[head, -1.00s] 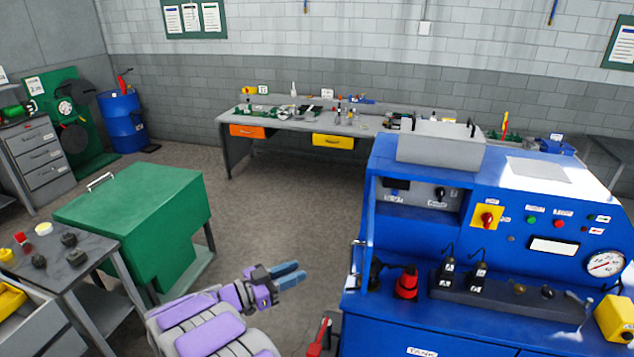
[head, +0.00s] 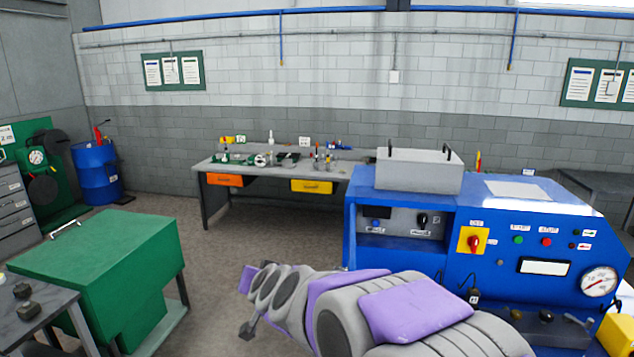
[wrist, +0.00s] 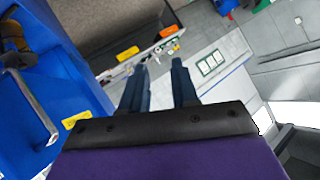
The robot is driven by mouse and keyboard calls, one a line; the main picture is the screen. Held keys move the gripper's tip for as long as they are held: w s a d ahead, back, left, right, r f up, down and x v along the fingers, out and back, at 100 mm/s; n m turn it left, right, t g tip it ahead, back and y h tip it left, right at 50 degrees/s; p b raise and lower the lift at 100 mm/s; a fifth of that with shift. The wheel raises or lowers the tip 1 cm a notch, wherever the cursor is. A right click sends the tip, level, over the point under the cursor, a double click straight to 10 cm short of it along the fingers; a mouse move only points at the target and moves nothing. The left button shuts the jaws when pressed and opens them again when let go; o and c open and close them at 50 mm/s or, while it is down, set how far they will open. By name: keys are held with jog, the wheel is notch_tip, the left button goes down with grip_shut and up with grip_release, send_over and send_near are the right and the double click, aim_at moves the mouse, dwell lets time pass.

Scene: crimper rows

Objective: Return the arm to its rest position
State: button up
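My arm (head: 370,310) shows in the head view as grey links with purple pads, across the lower middle in front of the blue machine. Nothing is held between the fingers.
The blue machine (head: 410,258) with gauge and switches stands at right, close to my arm. A green cabinet (head: 105,265) is at left, a grey workbench (head: 345,172) with orange and yellow drawers behind. Bare floor (head: 240,235) lies between.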

jog(key=s+d+f+g+h+b, duration=0.1)
jog(key=s+d+f+g, duration=0.3)
jog(key=s+d, duration=0.5)
jog(key=s+d+f+g+h+b, duration=0.2)
jog(key=s+d+f, duration=0.6)
jog(key=s, duration=1.1)
jog(key=s+d+f+g+h+b, duration=0.2)
jog(key=s+d+f+g+b, duration=0.3)
jog(key=s+d, duration=0.5)
jog(key=s+f+g, duration=0.1)
jog(key=s+g, duration=0.1)
jog(key=s, duration=0.3)
jog(key=shift+d+f+n, duration=0.2)
jog(key=shift+f+n, duration=0.1)
